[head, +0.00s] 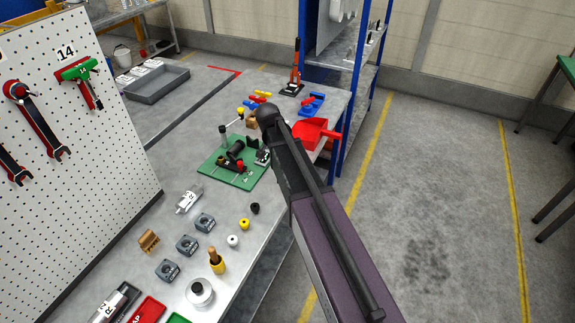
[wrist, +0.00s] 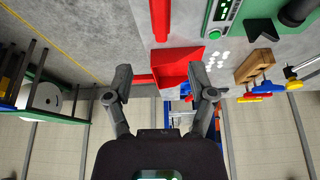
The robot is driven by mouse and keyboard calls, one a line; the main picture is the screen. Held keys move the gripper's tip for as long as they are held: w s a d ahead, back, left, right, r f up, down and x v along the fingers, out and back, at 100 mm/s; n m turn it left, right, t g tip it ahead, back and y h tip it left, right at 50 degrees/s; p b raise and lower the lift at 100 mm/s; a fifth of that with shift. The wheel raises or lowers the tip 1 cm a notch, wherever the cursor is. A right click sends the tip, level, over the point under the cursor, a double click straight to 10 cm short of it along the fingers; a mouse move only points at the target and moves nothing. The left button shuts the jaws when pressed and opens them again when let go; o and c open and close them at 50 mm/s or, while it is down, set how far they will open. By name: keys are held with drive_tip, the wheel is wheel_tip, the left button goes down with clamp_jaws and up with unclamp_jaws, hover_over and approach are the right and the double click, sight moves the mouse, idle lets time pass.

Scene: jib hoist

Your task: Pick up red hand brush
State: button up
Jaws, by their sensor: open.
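A red scoop-like dustpan (wrist: 178,62) lies at the table edge in the wrist view, and a red handle (wrist: 160,18) runs upward near it. A short red bar (wrist: 143,79) juts left from beside the dustpan, seemingly past the table edge; it looks like the hand brush's handle, but I cannot see bristles. The head view shows the dustpan (head: 308,131) and the red bar (head: 332,135) at the table's right edge, partly behind my arm. My gripper (wrist: 161,84) is open and empty, its fingers spread on either side of the bar and dustpan; the head view hides it.
A green board (head: 235,165) with dark fittings lies left of my arm. A wooden block (wrist: 256,66) and blue, red and yellow tools (wrist: 262,90) lie right of the dustpan in the wrist view. Blue shelving (head: 340,85) stands behind the table.

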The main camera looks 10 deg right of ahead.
drive_tip(key=shift+w, duration=0.1)
idle(0.3)
drive_tip(key=b+x, duration=0.4)
drive_tip(key=shift+f+b, duration=0.3)
drive_tip(key=shift+f, duration=0.05)
drive_tip(key=shift+b+x, duration=1.75)
drive_tip(key=shift+x, duration=0.2)
drive_tip(key=shift+w, duration=0.1)
drive_tip(key=shift+b+x, duration=2.35)
drive_tip(key=shift+x, duration=0.25)
drive_tip(key=shift+d+r, duration=0.1)
drive_tip(key=shift+d, duration=0.1)
drive_tip(key=shift+f, duration=0.25)
clamp_jaws()
